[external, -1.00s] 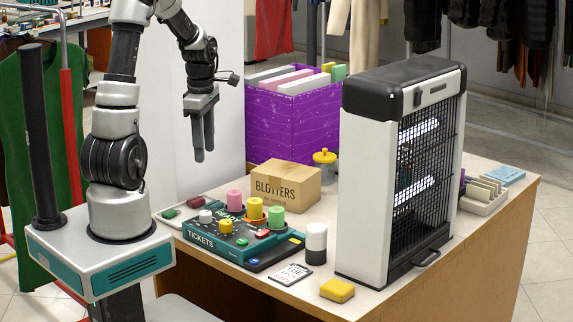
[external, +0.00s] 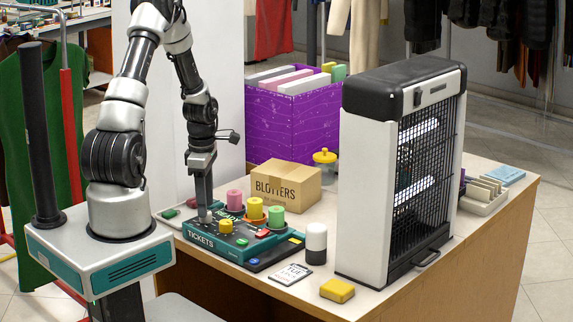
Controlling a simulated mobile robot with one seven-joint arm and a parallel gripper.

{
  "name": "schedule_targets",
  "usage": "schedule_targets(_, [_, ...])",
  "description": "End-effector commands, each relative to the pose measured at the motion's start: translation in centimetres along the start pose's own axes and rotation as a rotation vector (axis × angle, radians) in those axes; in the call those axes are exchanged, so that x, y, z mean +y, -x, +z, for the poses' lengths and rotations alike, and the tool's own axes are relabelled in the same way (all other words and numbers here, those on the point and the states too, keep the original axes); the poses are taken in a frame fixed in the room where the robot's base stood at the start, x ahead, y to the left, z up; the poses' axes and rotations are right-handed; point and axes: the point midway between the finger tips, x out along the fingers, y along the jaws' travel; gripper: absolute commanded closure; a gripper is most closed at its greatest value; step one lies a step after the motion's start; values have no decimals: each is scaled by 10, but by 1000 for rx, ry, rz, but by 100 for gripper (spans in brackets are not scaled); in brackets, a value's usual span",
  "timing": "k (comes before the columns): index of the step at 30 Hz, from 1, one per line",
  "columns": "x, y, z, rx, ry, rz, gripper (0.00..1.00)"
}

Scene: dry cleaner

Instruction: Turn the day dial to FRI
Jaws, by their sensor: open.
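The teal ticket machine (external: 205,241), lettered TICKETS, sits on the counter near my arm. A yellow knob (external: 225,227) is on its top. The white knob at its left end is mostly hidden by my gripper (external: 204,214). My gripper points straight down with its fingertips low over that knob; its jaws are open. I cannot tell from this view whether the fingers touch the knob. No day lettering is readable on the machine. A small card (external: 290,274) reading TUE lies flat in front of it.
The BLOTTERS box (external: 285,187) is behind. A white-capped cylinder (external: 316,243), yellow block (external: 337,290) and tall black-and-white heater (external: 402,165) stand to the right.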

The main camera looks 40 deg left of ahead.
Motion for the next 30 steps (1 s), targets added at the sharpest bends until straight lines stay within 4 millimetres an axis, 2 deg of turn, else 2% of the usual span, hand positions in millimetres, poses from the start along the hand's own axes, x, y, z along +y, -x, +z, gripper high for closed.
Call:
schedule_targets(3, [0,-13,0,0,-1,-1,55])
schedule_targets(6, [0,-18,0,-1,-1,1,55])
schedule_targets(15, [1,-20,0,-1,0,2,55])
schedule_targets(22, [0,-20,0,0,-1,2,94])
schedule_targets(23, [0,-20,0,0,-1,2,96])
schedule_targets(30, [1,-20,0,-1,-22,2,96])
